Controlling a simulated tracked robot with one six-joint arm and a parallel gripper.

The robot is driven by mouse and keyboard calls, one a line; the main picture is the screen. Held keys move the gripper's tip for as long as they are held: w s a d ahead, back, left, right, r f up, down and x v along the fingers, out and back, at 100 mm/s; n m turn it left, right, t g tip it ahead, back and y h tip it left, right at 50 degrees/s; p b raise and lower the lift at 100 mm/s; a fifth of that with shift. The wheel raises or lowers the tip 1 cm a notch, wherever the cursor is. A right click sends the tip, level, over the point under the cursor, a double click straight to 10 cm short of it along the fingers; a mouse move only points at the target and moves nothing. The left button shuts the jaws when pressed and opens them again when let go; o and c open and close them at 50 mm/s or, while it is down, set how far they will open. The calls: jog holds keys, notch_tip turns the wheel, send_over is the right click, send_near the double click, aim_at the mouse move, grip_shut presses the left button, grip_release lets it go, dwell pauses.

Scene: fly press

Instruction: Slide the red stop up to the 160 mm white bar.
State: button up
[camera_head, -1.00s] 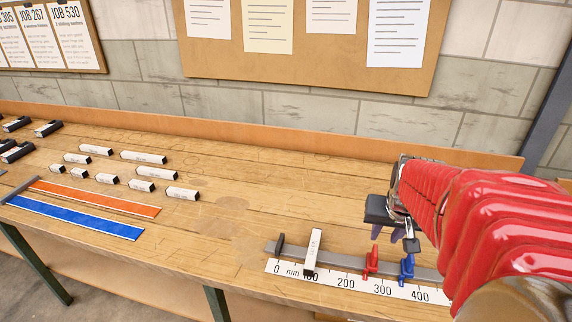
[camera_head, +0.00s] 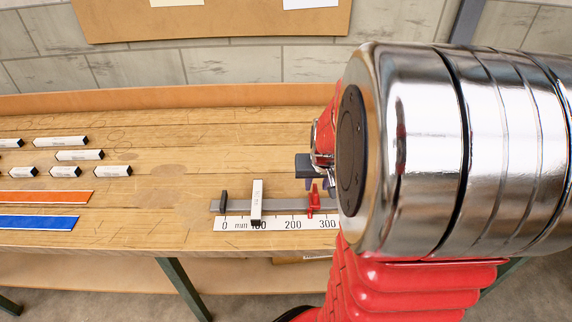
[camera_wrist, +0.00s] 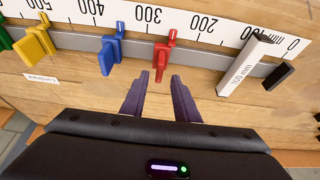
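The red stop (camera_wrist: 162,57) sits on the grey rail between the 200 and 300 marks; in the head view the red stop (camera_head: 313,200) is left of my arm. My gripper (camera_wrist: 158,80) is open and empty, its two purple fingers pointing at the red stop, one to each side of its handle; contact cannot be told. In the head view my gripper (camera_head: 319,186) is just above the stop. The white bar (camera_wrist: 250,66) lies across the rail near the 100 mark, also seen in the head view (camera_head: 257,198). A gap separates it from the red stop.
The blue stop (camera_wrist: 110,50) and yellow stop (camera_wrist: 36,42) are on the rail beyond the red one. A black end stop (camera_wrist: 278,75) is near zero. The ruler (camera_head: 275,224) runs along the rail. Several white bars (camera_head: 78,155) lie further left. My arm hides the rail's right part.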

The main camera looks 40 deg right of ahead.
aim_at(315, 189)
jog(key=shift+x, duration=2.65)
grip_shut()
